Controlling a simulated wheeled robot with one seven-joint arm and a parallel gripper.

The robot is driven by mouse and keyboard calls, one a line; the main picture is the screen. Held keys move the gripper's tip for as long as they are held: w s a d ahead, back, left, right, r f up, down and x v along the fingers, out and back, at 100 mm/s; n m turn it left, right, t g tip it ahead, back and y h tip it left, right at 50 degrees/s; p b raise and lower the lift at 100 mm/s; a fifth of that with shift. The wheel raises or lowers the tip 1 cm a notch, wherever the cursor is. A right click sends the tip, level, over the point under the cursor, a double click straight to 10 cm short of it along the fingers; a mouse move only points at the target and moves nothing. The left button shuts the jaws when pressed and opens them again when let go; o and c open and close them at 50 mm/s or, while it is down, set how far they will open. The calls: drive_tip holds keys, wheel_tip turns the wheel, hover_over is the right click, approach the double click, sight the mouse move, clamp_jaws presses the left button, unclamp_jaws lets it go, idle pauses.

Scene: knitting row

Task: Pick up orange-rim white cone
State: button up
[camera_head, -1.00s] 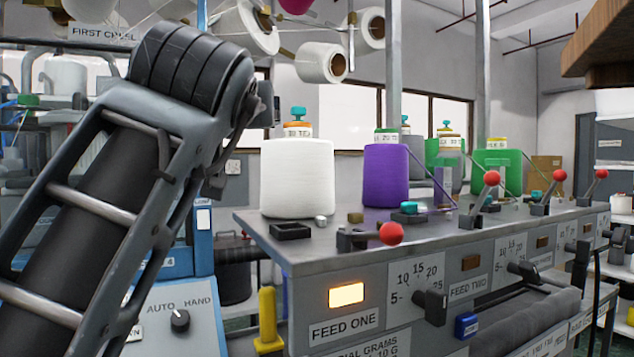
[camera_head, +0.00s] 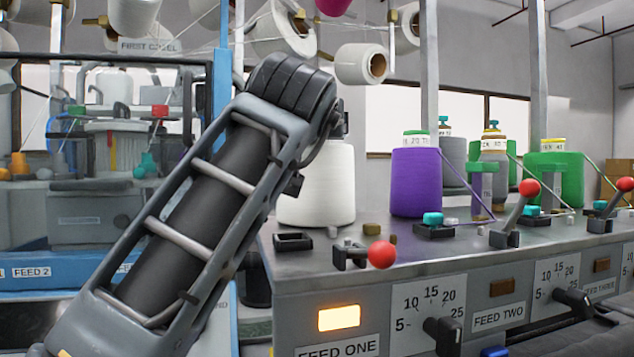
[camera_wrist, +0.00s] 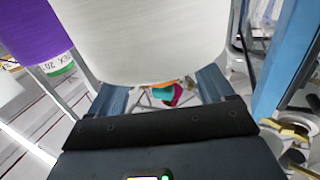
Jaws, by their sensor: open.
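The white cone (camera_head: 322,185) stands upright on the grey machine top in the head view. My arm covers its upper left part and hides its orange rim there. In the wrist view the white cone (camera_wrist: 145,40) fills the upper middle. A bit of its orange rim (camera_wrist: 165,84) and a teal piece show below it. My gripper (camera_wrist: 161,93) is open, with one finger on each side of the rim in the picture. I cannot tell whether either finger touches the cone. The gripper itself is hidden in the head view.
A purple cone (camera_head: 416,182) stands to the right of the white one, with green cones (camera_head: 556,178) further right. A red-knobbed lever (camera_head: 381,254) and a black square holder (camera_head: 293,241) are in front. A blue-framed machine (camera_head: 40,262) is on the left.

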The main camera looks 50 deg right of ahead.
drive_tip(key=shift+x, duration=1.2)
drive_tip(key=shift+c, duration=0.4)
drive_tip(key=shift+a, duration=0.1)
clamp_jaws()
